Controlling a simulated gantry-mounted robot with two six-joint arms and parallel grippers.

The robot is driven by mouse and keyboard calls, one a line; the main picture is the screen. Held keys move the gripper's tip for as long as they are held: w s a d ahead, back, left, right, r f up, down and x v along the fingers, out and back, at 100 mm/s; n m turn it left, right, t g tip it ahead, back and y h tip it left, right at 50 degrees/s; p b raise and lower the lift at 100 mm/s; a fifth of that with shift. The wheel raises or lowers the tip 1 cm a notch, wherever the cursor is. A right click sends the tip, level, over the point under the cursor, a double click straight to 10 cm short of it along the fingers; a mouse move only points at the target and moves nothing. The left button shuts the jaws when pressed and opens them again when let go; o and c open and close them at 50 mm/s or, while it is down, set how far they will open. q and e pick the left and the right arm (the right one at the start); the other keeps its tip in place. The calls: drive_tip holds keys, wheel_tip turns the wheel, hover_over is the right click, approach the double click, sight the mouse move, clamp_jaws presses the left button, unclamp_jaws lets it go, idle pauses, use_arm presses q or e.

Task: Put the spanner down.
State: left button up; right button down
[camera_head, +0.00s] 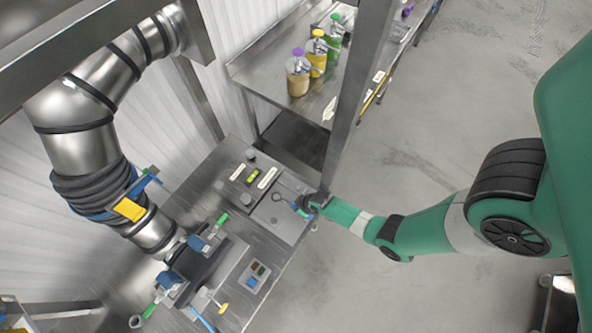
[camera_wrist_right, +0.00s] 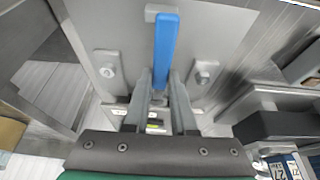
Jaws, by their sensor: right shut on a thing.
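My right gripper (camera_head: 305,206) is at the right edge of the steel bench, over a grey plate (camera_head: 290,228). In the right wrist view its two fingers (camera_wrist_right: 160,100) are shut on a blue-handled tool, which I take to be the spanner (camera_wrist_right: 166,45). The blue part points away from the palm, and a grey plate with two round knobs lies behind it. In the head view the spanner is small and partly hidden by the gripper. I cannot tell whether it touches the plate. My left gripper is not in view.
On the bench stand a clamp-like fixture with blue blocks (camera_head: 197,244) and a button box (camera_head: 258,271). A steel post (camera_head: 358,80) rises close behind my right gripper. Large steel ducting (camera_head: 80,140) fills the left. Open floor lies right.

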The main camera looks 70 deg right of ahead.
drive_tip(key=f+b, duration=0.2)
drive_tip(key=d+f+b, duration=0.1)
drive_tip(key=f+b, duration=0.1)
drive_tip(key=shift+w, duration=0.2)
drive_tip(key=shift+s+a+f, duration=0.1)
drive_tip(key=shift+a+f, duration=0.05)
drive_tip(key=shift+a, duration=0.1)
drive_tip(key=shift+r, duration=0.2)
drive_tip(key=shift+f, duration=0.2)
drive_tip(key=c, duration=0.7)
unclamp_jaws()
drive_tip(key=shift+c, duration=0.2)
drive_tip(key=p+v, duration=0.7)
drive_tip(key=v, duration=0.5)
drive_tip(key=shift+r, duration=0.3)
drive_tip(key=shift+f, duration=0.1)
